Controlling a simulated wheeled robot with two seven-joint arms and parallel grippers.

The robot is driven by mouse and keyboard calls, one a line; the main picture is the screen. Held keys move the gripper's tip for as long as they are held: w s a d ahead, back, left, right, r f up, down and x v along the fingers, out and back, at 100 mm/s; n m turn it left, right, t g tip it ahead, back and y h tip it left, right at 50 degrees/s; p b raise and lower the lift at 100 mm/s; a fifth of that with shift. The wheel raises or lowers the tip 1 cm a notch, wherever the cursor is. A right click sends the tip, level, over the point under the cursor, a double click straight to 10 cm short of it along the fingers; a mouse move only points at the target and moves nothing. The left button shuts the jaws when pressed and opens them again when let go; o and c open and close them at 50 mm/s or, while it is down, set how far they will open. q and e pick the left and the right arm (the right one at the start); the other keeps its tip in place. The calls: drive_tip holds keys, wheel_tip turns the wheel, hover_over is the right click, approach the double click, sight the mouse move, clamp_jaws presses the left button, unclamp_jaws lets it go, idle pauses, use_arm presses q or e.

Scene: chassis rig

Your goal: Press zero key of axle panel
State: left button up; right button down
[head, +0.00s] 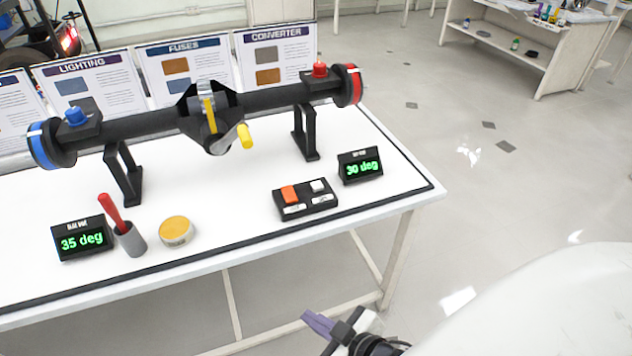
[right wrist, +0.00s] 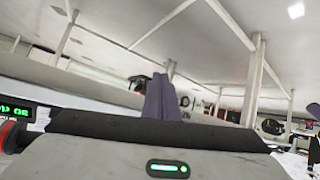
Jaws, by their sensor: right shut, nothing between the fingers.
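The axle panel (head: 306,207) is a small black box near the front right edge of the white table. It carries a raised orange key (head: 289,194) and a smaller white key (head: 318,186), with white labels in front too small to read, so I cannot tell which is the zero key. My right gripper (head: 317,322) has purple fingers, is shut and empty, and sits low in front of the table, apart from the panel. Its fingers also show together in the right wrist view (right wrist: 161,98). My left gripper is out of view.
A black axle (head: 270,99) on stands spans the table behind the panel. Displays read 30 deg (head: 361,167) and 35 deg (head: 82,239). A grey cup (head: 130,240) with a red-handled tool and a yellow-topped tin (head: 176,231) stand left. The table's front edge (head: 250,252) lies between gripper and panel.

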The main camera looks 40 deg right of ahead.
drive_tip(key=w+r+n+t+y+p, duration=0.1)
drive_tip(key=w+r+n+y+p, duration=0.15)
drive_tip(key=w+r+n, duration=0.4)
drive_tip(key=w+r+n+y+p, duration=0.1)
drive_tip(key=w+r+n+y, duration=0.3)
drive_tip(key=r+n, duration=0.55)
drive_tip(key=w+r+n+t+y+p, duration=0.1)
drive_tip(key=w+r+n+y, duration=0.2)
drive_tip(key=w+r+n, duration=0.5)
drive_tip(key=w+d+r+n+g+h+p, duration=0.1)
drive_tip(key=d+h, duration=0.3)
drive_tip(key=d, duration=0.4)
drive_tip(key=w+d+r+n+g+h+p, duration=0.1)
drive_tip(key=d+n+g+h, duration=0.1)
drive_tip(key=d, duration=0.6)
drive_tip(key=shift+d+r+n+g+h, duration=0.35)
drive_tip(key=shift+g+h, duration=0.35)
drive_tip(key=shift+h, duration=0.25)
drive_tip(key=shift+w+a+f, duration=0.1)
